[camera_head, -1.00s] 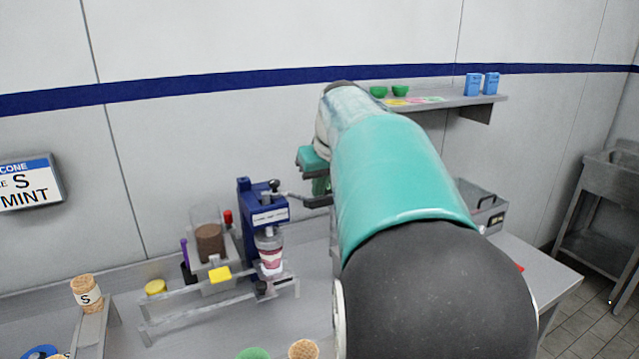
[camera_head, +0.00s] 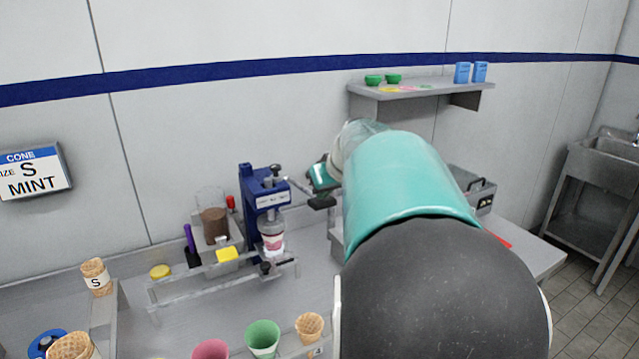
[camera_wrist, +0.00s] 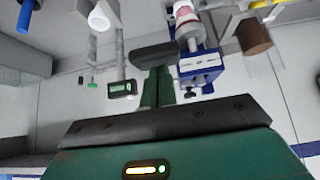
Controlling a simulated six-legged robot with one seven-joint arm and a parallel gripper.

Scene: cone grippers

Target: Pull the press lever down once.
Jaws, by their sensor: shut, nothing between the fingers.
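The blue press (camera_head: 262,205) stands upright on the counter, left of my arm, with a cup (camera_head: 271,236) of pink content in its front. Its thin lever (camera_head: 300,188) slopes down to the right, ending at a dark bar beside my gripper (camera_head: 321,194). In the wrist view the press (camera_wrist: 200,74) is beyond my gripper (camera_wrist: 156,72), whose green fingers are together and empty. The dark bar (camera_wrist: 153,55) crosses their tips; I cannot tell whether it is the lever's handle or finger padding, nor whether they touch the lever. My arm hides part of the counter.
A clear rail stand (camera_head: 215,285) is in front of the press. A shelf (camera_head: 425,92) is on the wall.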

